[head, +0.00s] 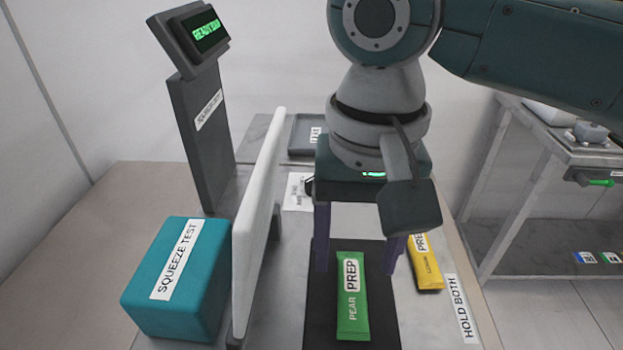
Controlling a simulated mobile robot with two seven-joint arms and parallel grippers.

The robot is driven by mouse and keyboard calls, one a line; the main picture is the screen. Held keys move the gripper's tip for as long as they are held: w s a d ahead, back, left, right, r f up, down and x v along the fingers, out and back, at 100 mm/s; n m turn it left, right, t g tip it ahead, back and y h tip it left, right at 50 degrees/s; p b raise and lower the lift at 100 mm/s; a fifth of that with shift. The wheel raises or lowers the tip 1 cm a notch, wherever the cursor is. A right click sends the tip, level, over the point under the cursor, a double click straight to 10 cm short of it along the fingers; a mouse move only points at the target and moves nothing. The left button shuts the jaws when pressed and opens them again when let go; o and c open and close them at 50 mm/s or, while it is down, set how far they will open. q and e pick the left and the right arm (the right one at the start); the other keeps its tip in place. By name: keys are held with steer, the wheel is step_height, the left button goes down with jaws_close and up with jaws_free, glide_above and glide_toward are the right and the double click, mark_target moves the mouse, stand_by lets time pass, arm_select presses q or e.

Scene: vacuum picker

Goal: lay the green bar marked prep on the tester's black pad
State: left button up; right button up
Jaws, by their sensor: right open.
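The green bar (352,312), marked PEAR and PREP, lies flat on the black pad (318,325), roughly along its length. My right gripper (356,266) is above the far end of the bar, pointing down. Its two purple fingers are spread wide, one to each side of the bar, with gaps between fingers and bar. It holds nothing that I can see. Whether the fingertips touch the pad is unclear. My left gripper is not in view.
A white upright panel (257,215) stands left of the pad, with a teal SQUEEZE TEST block (205,285) beyond it. A yellow bar (427,268) lies to the right, close to the right finger. A grey post carries a lit display (208,33). A side bench (590,152) stands at right.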

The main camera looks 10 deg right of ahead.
mark_target(351, 285)
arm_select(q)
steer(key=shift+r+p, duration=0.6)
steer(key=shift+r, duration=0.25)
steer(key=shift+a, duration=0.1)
arm_select(e)
step_height(351, 285, up, 8)
steer(key=s+a+f+n+t+y, duration=0.2)
steer(key=s+a+f+n+y, duration=0.2)
steer(key=s+f, duration=0.3)
steer(key=s+d+h, duration=0.1)
steer(key=s+d, duration=0.2)
steer(key=s+d+t+h, duration=0.1)
steer(key=s+d, duration=0.2)
steer(key=d, duration=0.1)
steer(key=s+d+f+n+h, duration=0.1)
steer(key=s+d, duration=0.2)
steer(key=d, duration=0.1)
steer(key=shift+d+t, duration=0.2)
steer(key=shift+t, duration=0.1)
steer(key=shift+s+d+r+h, duration=0.1)
steer(key=shift+s+d+h, duration=0.1)
steer(key=shift+d+h, duration=0.25)
steer(key=shift+a, duration=0.1)
